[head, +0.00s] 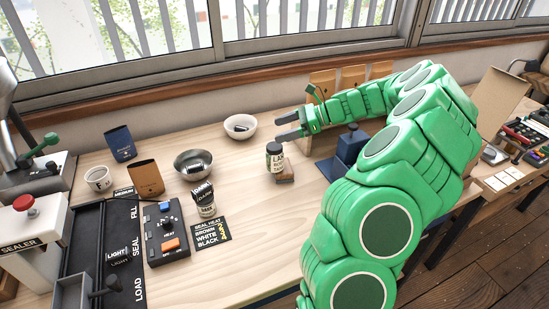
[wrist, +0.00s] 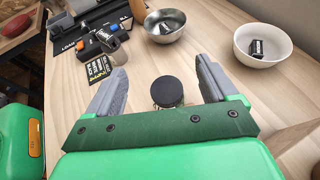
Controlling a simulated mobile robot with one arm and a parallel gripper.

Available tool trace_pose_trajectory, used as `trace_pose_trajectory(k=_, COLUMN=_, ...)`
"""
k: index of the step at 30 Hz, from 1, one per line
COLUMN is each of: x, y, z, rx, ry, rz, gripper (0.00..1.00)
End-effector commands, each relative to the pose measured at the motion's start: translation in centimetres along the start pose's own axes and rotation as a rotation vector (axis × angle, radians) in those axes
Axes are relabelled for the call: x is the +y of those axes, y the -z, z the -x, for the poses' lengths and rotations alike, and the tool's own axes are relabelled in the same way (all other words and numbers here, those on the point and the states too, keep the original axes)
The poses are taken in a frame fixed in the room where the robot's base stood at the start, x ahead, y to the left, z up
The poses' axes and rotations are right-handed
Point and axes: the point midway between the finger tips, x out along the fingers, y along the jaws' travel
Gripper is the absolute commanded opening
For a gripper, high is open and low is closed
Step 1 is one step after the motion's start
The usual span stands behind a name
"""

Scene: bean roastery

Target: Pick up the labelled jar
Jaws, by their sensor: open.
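The jar's lower part is mostly hidden in the wrist view.
A white bowl (head: 240,127) and a metal bowl (head: 193,166), each with a small dark item inside, stand left of the jar. A blue stand (head: 345,153) is close on the right.

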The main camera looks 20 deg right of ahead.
Motion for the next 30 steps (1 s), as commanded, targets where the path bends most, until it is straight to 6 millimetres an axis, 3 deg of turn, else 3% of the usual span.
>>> trace_pose_trajectory(k=15, x=-0.1, y=6.0, z=-2.4, rx=0.001, ry=0.002, rz=-0.001, gripper=0.86)
trace_pose_trajectory(k=23, x=0.0, y=6.2, z=-3.4, rx=-0.001, ry=0.000, rz=0.000, gripper=0.86)
trace_pose_trajectory(k=30, x=0.1, y=6.2, z=-6.5, rx=-0.002, ry=-0.003, rz=-0.001, gripper=0.86)
